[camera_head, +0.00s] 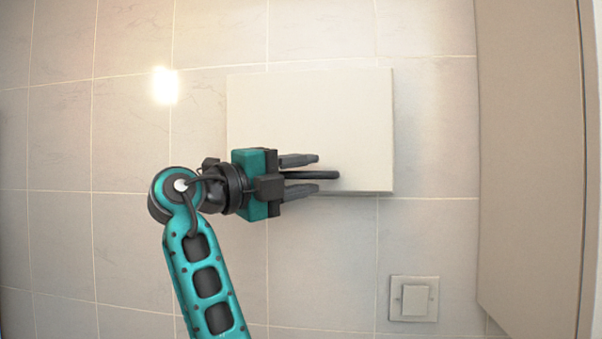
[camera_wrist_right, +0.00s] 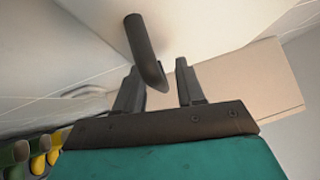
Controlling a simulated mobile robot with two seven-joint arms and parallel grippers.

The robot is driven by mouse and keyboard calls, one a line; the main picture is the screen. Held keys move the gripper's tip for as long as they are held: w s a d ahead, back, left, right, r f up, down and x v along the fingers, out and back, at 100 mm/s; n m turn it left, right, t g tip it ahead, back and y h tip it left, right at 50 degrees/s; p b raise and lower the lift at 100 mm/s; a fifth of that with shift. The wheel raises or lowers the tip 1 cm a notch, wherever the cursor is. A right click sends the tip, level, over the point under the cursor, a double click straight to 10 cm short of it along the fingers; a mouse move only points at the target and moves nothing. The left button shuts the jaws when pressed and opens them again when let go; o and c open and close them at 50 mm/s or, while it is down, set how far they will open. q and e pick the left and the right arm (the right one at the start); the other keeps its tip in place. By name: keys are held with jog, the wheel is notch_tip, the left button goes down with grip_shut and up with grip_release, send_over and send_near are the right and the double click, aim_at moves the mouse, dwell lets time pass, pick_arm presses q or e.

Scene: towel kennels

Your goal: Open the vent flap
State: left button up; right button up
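The vent flap (camera_head: 310,115) is a flat cream panel on the tiled wall, and it looks shut. Its dark bar handle (camera_head: 322,175) lies near the flap's lower edge. My right gripper (camera_head: 316,174) is open, with one finger above the handle and one below it. In the right wrist view the handle (camera_wrist_right: 141,45) reaches toward the space between the two spread fingertips (camera_wrist_right: 157,75), with gaps visible beside it. The fingers are not closed on it. My left gripper is not in view.
A square light switch (camera_head: 413,299) sits on the wall at lower right. A tall beige panel (camera_head: 530,150) stands along the right side. Green and yellow boot-like items (camera_wrist_right: 38,155) show at lower left in the wrist view. The wall left of the flap is clear.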

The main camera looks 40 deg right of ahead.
grip_shut()
dwell(0.3)
dwell(0.3)
